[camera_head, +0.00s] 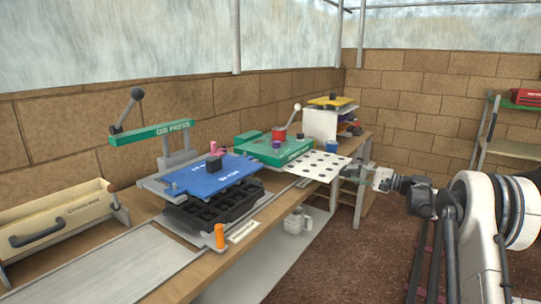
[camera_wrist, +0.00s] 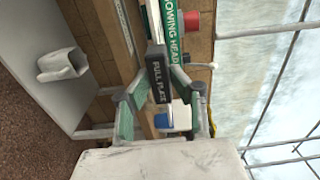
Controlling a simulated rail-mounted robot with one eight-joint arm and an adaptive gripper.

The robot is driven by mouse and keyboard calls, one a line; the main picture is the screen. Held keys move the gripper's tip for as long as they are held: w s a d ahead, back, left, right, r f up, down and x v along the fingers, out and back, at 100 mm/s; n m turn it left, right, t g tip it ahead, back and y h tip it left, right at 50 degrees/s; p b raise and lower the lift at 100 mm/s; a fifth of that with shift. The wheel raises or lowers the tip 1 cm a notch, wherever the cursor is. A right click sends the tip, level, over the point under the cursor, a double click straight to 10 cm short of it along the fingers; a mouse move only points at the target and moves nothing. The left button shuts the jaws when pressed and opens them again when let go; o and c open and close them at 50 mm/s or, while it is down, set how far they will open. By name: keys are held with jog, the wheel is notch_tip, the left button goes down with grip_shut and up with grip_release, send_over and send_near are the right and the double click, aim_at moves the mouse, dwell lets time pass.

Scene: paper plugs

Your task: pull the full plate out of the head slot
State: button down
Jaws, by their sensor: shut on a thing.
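The full plate (camera_head: 318,165), a white sheet with rows of black holes, sticks out flat from the front right side of the green sowing head (camera_head: 272,148). Whether its far edge is still inside the slot cannot be told. My gripper (camera_head: 352,174) is at the plate's right end. In the wrist view, my gripper (camera_wrist: 157,85) has its fingers on both sides of a dark tab (camera_wrist: 158,72) lettered "FULL PLATE" and is shut on it. The green sowing head (camera_wrist: 171,25) shows beyond the tab. The plate's holes are hidden there.
A blue press plate (camera_head: 212,173) over a black tray (camera_head: 212,206) stands left on the wooden bench. A blue cup (camera_head: 332,146) is behind the plate. A white jug (camera_head: 297,221) is on the shelf below. The floor right of the bench is clear around my arm.

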jog(key=shift+v, duration=1.5)
